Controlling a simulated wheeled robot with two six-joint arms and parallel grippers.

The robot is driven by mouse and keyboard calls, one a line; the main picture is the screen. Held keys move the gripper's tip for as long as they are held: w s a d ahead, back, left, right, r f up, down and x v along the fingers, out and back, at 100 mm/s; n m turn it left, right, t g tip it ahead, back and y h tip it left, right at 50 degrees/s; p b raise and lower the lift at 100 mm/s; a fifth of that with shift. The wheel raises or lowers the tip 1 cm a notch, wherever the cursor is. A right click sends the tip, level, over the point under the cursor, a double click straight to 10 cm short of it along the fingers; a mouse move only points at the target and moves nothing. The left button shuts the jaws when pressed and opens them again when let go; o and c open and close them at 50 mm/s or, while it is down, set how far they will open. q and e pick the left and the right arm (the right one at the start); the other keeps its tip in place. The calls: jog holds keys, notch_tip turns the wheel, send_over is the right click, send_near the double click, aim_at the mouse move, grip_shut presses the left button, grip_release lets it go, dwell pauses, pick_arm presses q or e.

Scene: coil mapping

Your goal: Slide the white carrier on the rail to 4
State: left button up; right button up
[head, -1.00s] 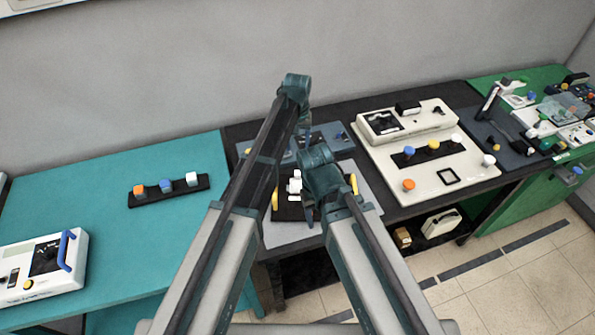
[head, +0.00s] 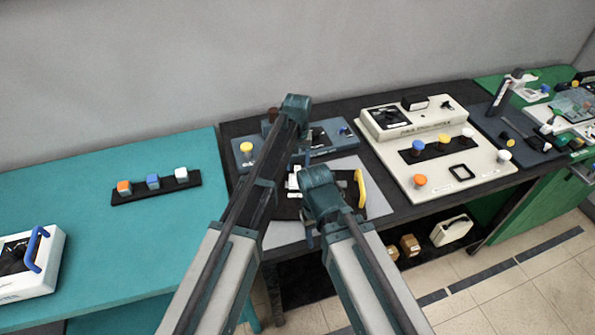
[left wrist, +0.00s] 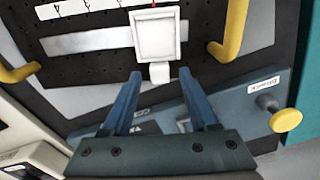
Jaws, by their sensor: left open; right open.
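The white carrier (left wrist: 172,38) shows in the left wrist view as a square white frame with a small tab towards my fingers. It sits across the pale rail (left wrist: 88,41) on a dark perforated board. A white strip with marks (left wrist: 75,8) runs along the rail; its characters are not clearly legible. My left gripper (left wrist: 160,76) is open, its two blue fingers on either side of the carrier's tab, with no clear contact. In the head view the carrier (head: 293,181) is partly hidden by my arms. My right gripper (head: 311,238) is open and empty, near the bench's front.
Yellow handles (left wrist: 236,28) stand at both sides of the board. A blue-grey panel with a yellow knob (left wrist: 286,120) lies close to my left gripper. A cream panel with coloured knobs (head: 440,168) is to the right; a teal table (head: 80,220) is to the left.

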pick_arm(q)
jog(key=shift+f, duration=0.15)
jog(key=shift+c, duration=0.3)
grip_shut()
dwell(1.1)
